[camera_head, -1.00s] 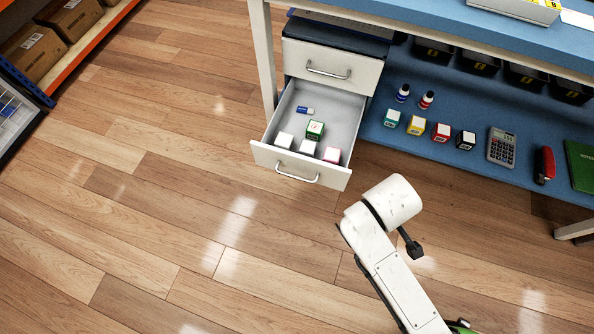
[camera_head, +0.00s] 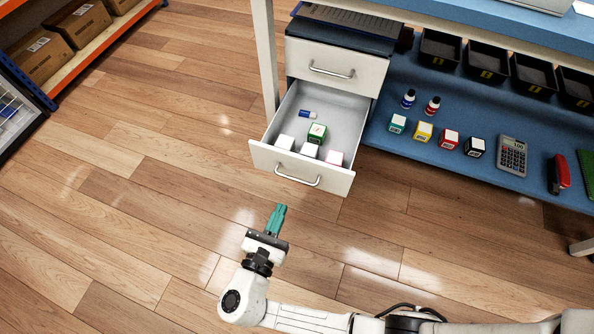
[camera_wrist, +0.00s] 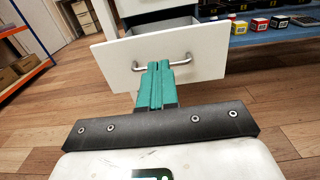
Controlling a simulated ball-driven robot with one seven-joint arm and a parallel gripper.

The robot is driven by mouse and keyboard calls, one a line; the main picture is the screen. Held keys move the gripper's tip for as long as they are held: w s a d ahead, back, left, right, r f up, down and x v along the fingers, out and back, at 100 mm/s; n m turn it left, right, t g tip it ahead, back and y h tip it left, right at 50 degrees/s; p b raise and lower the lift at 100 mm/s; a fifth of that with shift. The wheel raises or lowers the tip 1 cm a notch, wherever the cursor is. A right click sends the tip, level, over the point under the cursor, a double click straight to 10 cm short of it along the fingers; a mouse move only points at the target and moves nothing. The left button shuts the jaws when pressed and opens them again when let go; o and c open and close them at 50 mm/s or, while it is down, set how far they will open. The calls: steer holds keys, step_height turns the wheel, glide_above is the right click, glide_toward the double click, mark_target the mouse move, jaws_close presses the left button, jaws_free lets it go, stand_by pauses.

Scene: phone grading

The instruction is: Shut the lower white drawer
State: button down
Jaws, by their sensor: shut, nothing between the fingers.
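The lower white drawer (camera_head: 262,159) is pulled out from the white cabinet under the workbench. Its front has a metal bar handle (camera_head: 297,180), which also shows in the wrist view (camera_wrist: 183,62). Inside lie several small boxes, one of them green (camera_head: 317,133), and a blue-and-white item (camera_head: 308,114). My gripper (camera_head: 280,208) has teal fingers, shut and empty, pointing at the drawer front from a little in front of it. In the wrist view the fingertips (camera_wrist: 159,66) overlap the handle's middle; I cannot tell from that view whether they touch.
The shut upper drawer (camera_head: 334,68) is directly above. A table leg (camera_head: 265,60) stands at the cabinet's left. The blue lower shelf (camera_head: 440,165) at right holds small boxes, bottles, a calculator (camera_head: 512,156) and a red stapler (camera_head: 559,174). The floor in front is clear.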

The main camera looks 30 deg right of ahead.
mark_target(303, 160)
steer(key=b+x, duration=0.3)
steer(key=x, duration=0.8)
steer(key=shift+w+d+f, duration=0.15)
steer(key=shift+d, duration=0.25)
steer(key=shift+w+d, duration=0.4)
steer(key=shift+d, duration=0.1)
